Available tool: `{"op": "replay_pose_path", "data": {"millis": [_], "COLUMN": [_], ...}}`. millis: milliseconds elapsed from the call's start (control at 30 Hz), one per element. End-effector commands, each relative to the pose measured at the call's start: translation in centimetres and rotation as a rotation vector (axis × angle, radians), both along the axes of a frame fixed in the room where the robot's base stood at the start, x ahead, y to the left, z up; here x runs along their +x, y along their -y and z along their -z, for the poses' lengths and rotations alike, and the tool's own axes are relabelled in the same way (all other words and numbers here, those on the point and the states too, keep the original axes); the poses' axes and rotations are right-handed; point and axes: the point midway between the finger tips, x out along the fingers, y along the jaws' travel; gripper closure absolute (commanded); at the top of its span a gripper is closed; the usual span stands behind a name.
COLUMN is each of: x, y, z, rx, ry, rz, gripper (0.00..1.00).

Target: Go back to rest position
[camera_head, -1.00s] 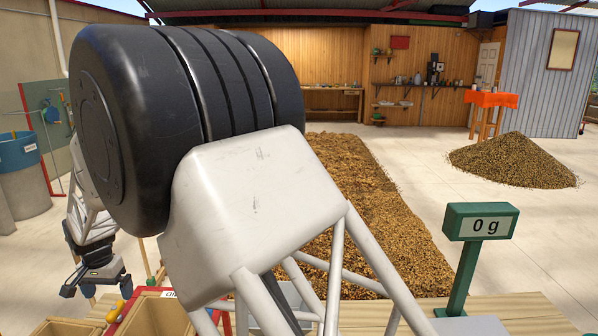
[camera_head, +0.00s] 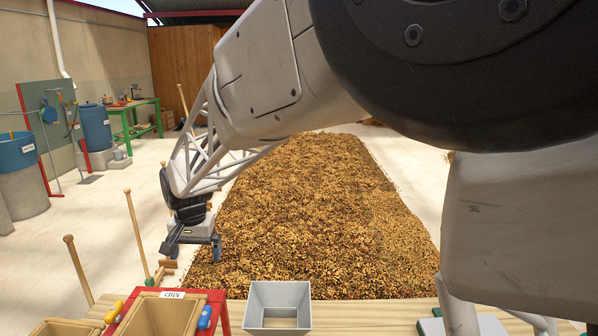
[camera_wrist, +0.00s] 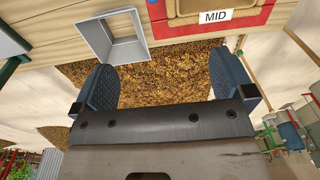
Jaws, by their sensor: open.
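My gripper (camera_head: 192,248) hangs over the near left edge of the bean bed (camera_head: 320,200) in the camera_head view. Its two fingers are spread, with nothing between them. In the wrist view my gripper (camera_wrist: 164,84) also shows wide open and empty, with beans behind the fingers. My pale arm crosses the upper and right part of the camera_head view, and its dark joint hides much of the right side.
An empty grey open box (camera_head: 251,308) stands on the wooden table in front of the beans. Left of it is a tan bin (camera_head: 150,318) in a red frame marked MID. Wooden handles stand up at the left. Blue barrels (camera_head: 95,127) are farther back.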

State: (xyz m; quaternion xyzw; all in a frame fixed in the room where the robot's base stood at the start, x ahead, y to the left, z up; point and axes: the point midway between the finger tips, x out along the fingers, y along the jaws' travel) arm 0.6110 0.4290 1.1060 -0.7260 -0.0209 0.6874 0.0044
Motion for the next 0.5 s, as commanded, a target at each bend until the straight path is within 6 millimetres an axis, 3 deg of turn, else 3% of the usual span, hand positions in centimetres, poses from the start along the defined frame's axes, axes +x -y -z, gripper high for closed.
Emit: {"op": "replay_pose_path", "data": {"millis": [100,500], "x": [-0.6,-4.8], "y": [4.5,17.7], "z": [-1.6,-5.2], "rx": [0.005,0.010], "ry": [0.013,0.053], "rz": [0.008,0.018], "gripper": [0.00,0.00]}}
